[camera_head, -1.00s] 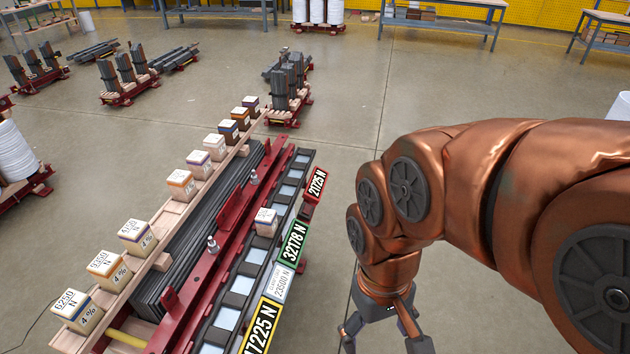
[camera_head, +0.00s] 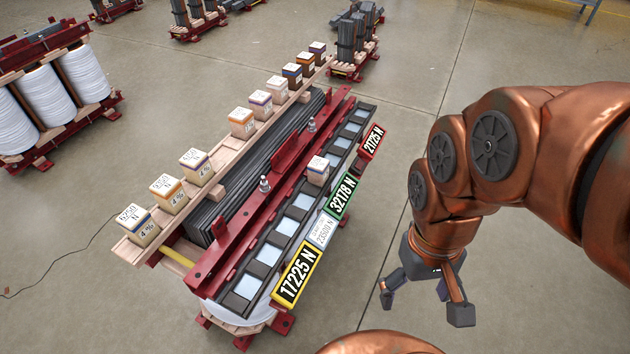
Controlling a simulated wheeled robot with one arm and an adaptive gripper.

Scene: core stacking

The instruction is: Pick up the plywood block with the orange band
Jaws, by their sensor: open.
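A row of small lettered blocks stands on a wooden rail (camera_head: 192,219). My gripper (camera_head: 424,306) is open and empty, hanging over the floor to the right of the rack, well apart from the blocks.
A single pale block (camera_head: 318,171) sits on the slotted dark track (camera_head: 246,285). Red clamp beams (camera_head: 232,252) with upright bolts run between track and rail. Number plates, one yellow (camera_head: 296,274), line the right edge. Open floor lies to the right.

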